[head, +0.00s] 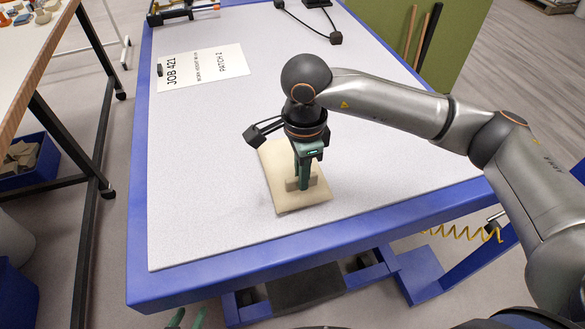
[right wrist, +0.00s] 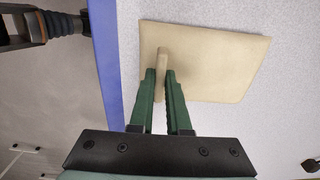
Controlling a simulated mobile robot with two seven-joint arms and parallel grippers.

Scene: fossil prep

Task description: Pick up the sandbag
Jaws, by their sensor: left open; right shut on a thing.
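The sandbag (head: 282,168) is a flat beige pad with a raised ridge, at the near part of the table's pale top. It also shows in the right wrist view (right wrist: 210,65). My right gripper (head: 302,186) points down over it and is shut on the ridge, one green finger on each side; the right wrist view shows the fingertips (right wrist: 160,75) at the ridge. The bag looks flat on or very close to the tabletop; I cannot tell if there is a gap. My left gripper (head: 187,319) shows only as green fingertips at the bottom edge, open and apart from the bag.
The blue-edged table (head: 200,215) is mostly clear around the bag. A "JOB 421" sheet (head: 203,68) lies toward the far left. A black device with a cable (head: 318,22) and an orange-and-black tool (head: 180,10) lie at the far edge. Another workbench (head: 45,45) stands left.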

